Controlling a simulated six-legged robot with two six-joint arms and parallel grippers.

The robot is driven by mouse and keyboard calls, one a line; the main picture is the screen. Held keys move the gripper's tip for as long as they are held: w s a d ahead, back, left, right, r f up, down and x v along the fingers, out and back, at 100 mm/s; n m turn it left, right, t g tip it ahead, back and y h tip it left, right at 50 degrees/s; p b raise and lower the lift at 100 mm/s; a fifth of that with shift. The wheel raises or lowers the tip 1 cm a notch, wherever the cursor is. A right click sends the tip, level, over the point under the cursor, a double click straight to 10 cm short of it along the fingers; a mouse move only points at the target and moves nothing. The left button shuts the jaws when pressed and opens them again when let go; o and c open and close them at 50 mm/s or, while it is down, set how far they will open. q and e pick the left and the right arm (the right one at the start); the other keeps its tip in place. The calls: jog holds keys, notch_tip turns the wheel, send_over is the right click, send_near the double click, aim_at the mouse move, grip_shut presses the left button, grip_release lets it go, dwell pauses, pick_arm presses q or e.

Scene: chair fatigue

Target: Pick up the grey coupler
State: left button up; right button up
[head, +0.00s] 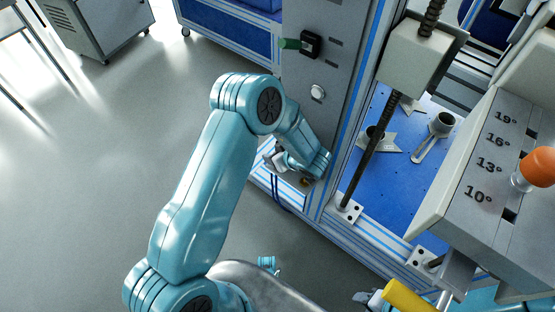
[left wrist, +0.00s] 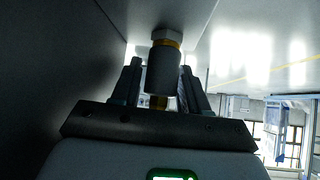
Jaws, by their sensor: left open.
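The grey coupler (left wrist: 163,73) shows in the left wrist view as a dark grey cylinder with a brass-coloured ring above it, under a pale hex fitting (left wrist: 166,37). My left gripper (left wrist: 161,88) is open, with one finger on each side of the coupler. Whether either finger touches it cannot be told. In the head view my left gripper (head: 277,158) is partly hidden by its own wrist, low beside the grey cabinet panel. I cannot make out the coupler there. My right gripper cannot be made out in the head view.
The grey panel (head: 318,60) carries a black fitting with a green handle (head: 289,44). To its right are a threaded rod (head: 372,160), a blue plate (head: 411,170) with metal brackets and a block marked with angles (head: 485,165). Open floor (head: 110,160) lies left.

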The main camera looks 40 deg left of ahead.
pick_arm(q)
jog(key=shift+a, duration=0.1)
jog(key=c, duration=0.8)
jog(key=shift+o, duration=0.2)
